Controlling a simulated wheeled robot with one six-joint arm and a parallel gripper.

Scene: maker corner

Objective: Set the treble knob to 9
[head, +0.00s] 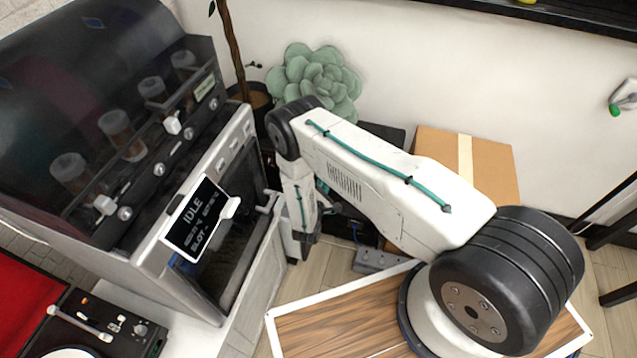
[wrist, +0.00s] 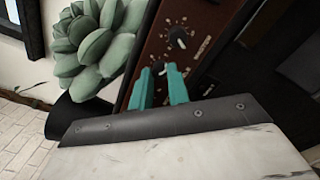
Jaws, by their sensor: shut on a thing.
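In the wrist view, a brown control panel (wrist: 205,22) with a dark edge carries small dark knobs ringed by pale dial marks. An upper knob (wrist: 179,39) with a light pointer stands clear. My gripper (wrist: 161,82) has its two teal fingertips closed on a lower knob (wrist: 159,69), whose top shows between them. The lower knob's pointer and most of its dial marks are hidden or too small to read. The lettering is too blurred to tell which knob is treble. In the head view my arm hides the knobs and fingertips.
A green succulent (head: 314,75) stands close to the panel; it also shows in the wrist view (wrist: 92,38). A cardboard box (head: 484,166) sits at the right. A machine with an IDLE screen (head: 198,219) fills the left. A grey power strip (head: 381,261) lies on the floor.

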